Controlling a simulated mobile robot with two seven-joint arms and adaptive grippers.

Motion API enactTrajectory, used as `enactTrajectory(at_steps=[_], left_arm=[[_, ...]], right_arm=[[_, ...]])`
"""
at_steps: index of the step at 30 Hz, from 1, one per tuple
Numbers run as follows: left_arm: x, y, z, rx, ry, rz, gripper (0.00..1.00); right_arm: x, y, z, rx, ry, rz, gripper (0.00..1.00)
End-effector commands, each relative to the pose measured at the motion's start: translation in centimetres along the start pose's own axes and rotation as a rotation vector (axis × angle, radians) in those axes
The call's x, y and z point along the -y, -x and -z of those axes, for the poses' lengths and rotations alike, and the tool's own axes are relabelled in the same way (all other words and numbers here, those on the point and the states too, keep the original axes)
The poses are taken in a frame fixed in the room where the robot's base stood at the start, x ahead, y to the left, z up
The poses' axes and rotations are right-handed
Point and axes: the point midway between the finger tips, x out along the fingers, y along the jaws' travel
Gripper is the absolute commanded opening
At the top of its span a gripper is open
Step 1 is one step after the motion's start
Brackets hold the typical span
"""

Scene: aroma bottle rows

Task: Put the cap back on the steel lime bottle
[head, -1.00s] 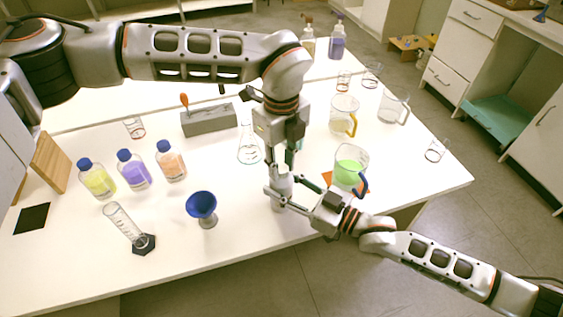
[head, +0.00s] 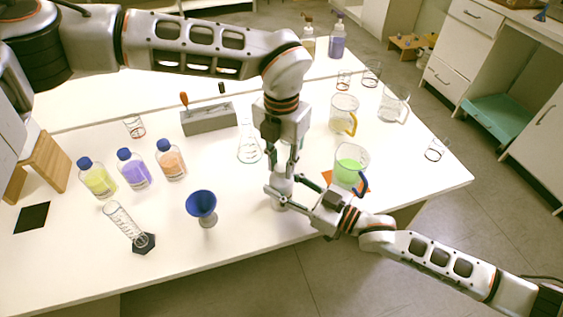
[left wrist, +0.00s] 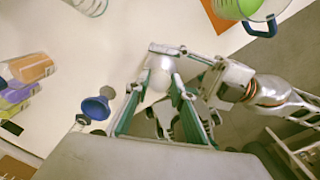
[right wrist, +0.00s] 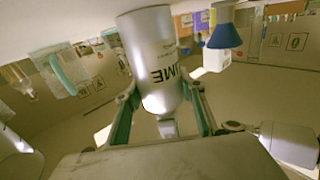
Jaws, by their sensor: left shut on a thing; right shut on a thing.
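The steel lime bottle (head: 281,187) stands upright near the table's front edge. In the right wrist view, which is upside down, its brushed body (right wrist: 153,60) carries part of the word LIME. My right gripper (head: 280,200) comes in low from the right and is shut around the bottle. My left gripper (head: 283,172) points straight down over the bottle's top and is shut. Its fingers hide most of what they hold, likely the cap. The left wrist view shows a pale round top (left wrist: 160,70) between those fingers. How the cap sits on the neck cannot be told.
A blue goblet-like funnel (head: 201,204) stands left of the bottle. A beaker of green liquid (head: 349,172) is close on the right. A conical flask (head: 249,148) is behind.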

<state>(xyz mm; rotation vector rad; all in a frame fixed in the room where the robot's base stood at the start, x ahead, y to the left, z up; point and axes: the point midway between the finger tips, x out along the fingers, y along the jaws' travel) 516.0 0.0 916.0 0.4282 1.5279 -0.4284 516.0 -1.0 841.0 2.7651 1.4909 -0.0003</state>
Motion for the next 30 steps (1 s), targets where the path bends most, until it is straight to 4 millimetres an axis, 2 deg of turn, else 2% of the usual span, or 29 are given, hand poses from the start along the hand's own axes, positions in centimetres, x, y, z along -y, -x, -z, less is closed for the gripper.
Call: enactTrajectory(at_steps=[18, 23, 24, 26, 30], left_arm=[[-0.01, -0.06, -0.02, 0.0, -1.125, -0.001, 0.0], [-0.01, -0.07, -0.01, 0.0, -1.148, -0.001, 0.0], [-0.01, -0.07, -0.01, 0.0, -1.148, 0.0, 0.28], [-0.01, -0.07, -0.01, 0.0, -1.147, 0.0, 0.43], [-0.01, -0.08, -0.01, 0.0, -1.146, 0.0, 0.43]], right_arm=[[-0.02, -0.01, 0.05, -0.001, 0.0, 0.0, 0.0], [-0.02, -0.01, 0.05, -0.001, 0.0, 0.0, 0.0], [-0.02, -0.01, 0.05, -0.001, 0.0, 0.0, 0.0], [-0.02, -0.01, 0.05, -0.001, 0.0, 0.0, 0.0], [-0.01, -0.01, 0.05, -0.001, 0.0, 0.0, 0.0]])
